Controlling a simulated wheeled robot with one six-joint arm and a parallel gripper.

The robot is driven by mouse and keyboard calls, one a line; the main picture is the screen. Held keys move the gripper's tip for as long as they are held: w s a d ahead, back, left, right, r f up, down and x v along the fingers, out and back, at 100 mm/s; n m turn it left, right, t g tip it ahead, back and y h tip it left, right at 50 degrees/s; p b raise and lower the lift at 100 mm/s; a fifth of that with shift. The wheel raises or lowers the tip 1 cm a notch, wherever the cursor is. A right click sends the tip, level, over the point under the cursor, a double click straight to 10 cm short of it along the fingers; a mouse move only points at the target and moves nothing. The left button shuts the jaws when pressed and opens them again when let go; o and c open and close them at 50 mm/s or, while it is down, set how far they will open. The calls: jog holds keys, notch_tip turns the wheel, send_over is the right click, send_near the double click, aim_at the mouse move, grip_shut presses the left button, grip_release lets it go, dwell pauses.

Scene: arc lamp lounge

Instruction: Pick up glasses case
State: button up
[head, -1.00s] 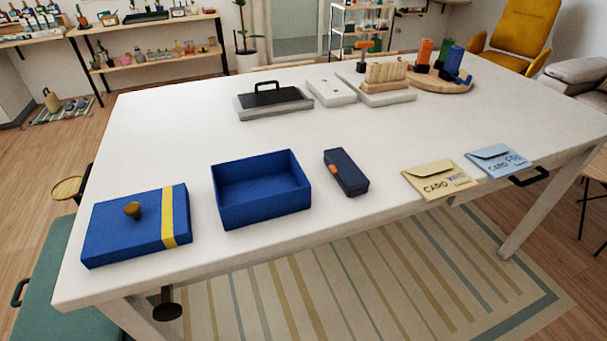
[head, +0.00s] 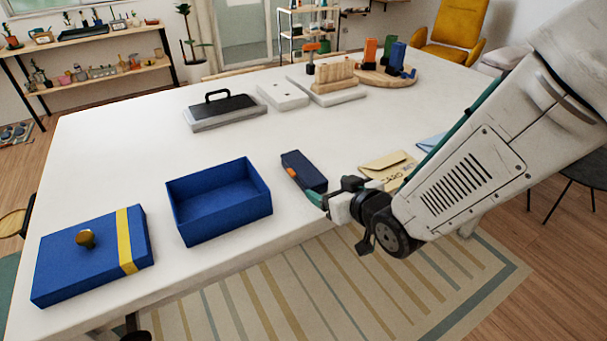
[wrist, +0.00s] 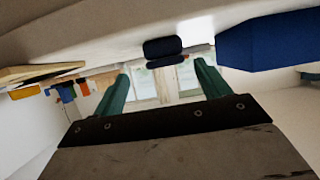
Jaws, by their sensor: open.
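The glasses case (head: 302,170) is a long navy case with an orange tab. It lies on the white table between the open blue box and the envelopes. My gripper (head: 318,199) is at the near end of the case, by the table's front edge. I cannot tell from the head view whether it touches the case. In the wrist view my gripper (wrist: 161,80) has its two green fingers wide apart, with nothing between them. A dark navy shape that looks like the case (wrist: 162,47) shows ahead, roughly centred between the fingers.
The open blue box (head: 218,225) stands left of the case; it also shows in the wrist view (wrist: 265,42). Its lid (head: 75,268) lies further left. A cream envelope (head: 385,168) is close on the right, partly behind my arm.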

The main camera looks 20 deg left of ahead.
aim_at(311, 180)
jog(key=shift+a+f, duration=0.2)
jog(key=shift+a, duration=0.2)
jog(key=x, duration=0.7)
jog(key=shift+a+r, duration=0.1)
jog(key=shift+a, duration=0.1)
jog(key=c, duration=1.1)
jog(key=shift+r, duration=0.1)
